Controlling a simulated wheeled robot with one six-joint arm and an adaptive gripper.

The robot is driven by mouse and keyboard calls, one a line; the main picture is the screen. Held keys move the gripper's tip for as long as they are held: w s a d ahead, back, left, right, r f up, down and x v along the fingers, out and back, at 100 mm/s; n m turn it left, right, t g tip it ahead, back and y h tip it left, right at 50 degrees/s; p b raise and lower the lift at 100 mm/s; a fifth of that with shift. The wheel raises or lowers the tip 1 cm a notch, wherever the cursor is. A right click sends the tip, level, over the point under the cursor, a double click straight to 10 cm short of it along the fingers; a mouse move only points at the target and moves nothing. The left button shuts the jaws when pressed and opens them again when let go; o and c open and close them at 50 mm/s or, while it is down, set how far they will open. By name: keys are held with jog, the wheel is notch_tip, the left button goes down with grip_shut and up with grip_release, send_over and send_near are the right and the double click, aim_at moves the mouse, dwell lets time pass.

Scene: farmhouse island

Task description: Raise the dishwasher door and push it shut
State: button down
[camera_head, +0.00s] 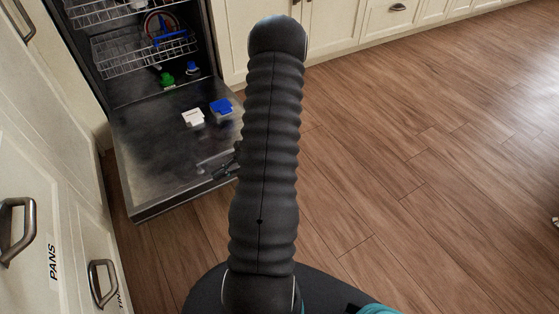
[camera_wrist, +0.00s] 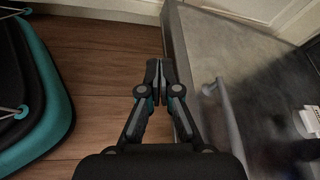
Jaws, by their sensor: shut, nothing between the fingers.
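The dishwasher door (camera_head: 160,150) is lowered and lies open, about flat, in the head view, with its dark inner face up. In the wrist view the door (camera_wrist: 255,55) fills the right side, and a grey bar (camera_wrist: 225,110) shows on it. My gripper (camera_wrist: 158,68) is shut and empty, beside the door's near edge in the wrist view. The fingertips overlap that edge in the picture; I cannot tell whether they touch it. In the head view my arm hides most of my gripper and the door's right edge.
Wire racks (camera_head: 140,48) sit inside the dishwasher. A white piece (camera_head: 193,118) and a blue piece (camera_head: 221,106) show on the door's inner face. Cabinets with handles (camera_head: 20,230) stand close on the left.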

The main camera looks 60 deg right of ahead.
jog(key=s+d+f+m+t+h+b, duration=0.1)
jog(key=s+d+f+m+t+h, duration=0.3)
jog(key=f, duration=0.3)
jog(key=s+d+f+m+t+h, duration=0.25)
jog(key=d+f+m, duration=0.2)
jog(key=f, duration=0.25)
jog(key=s+d+f+m+t+h+b, duration=0.1)
jog(key=s+d+f+m+t+h, duration=0.15)
jog(key=f+m+h, duration=0.35)
jog(key=s+d+f+m+g+h, duration=0.1)
jog(key=s+d+f+m+h, duration=0.2)
jog(key=s+d+m+h, duration=0.45)
jog(key=w+d+r+n, duration=0.2)
jog(key=w+d+r, duration=0.3)
jog(key=w+d, duration=0.3)
jog(key=shift+w+d+h, duration=0.15)
jog(key=shift+w+h, duration=0.25)
jog(key=shift+w, duration=0.4)
jog(key=shift+r+p, duration=0.2)
jog(key=shift+p, duration=0.1)
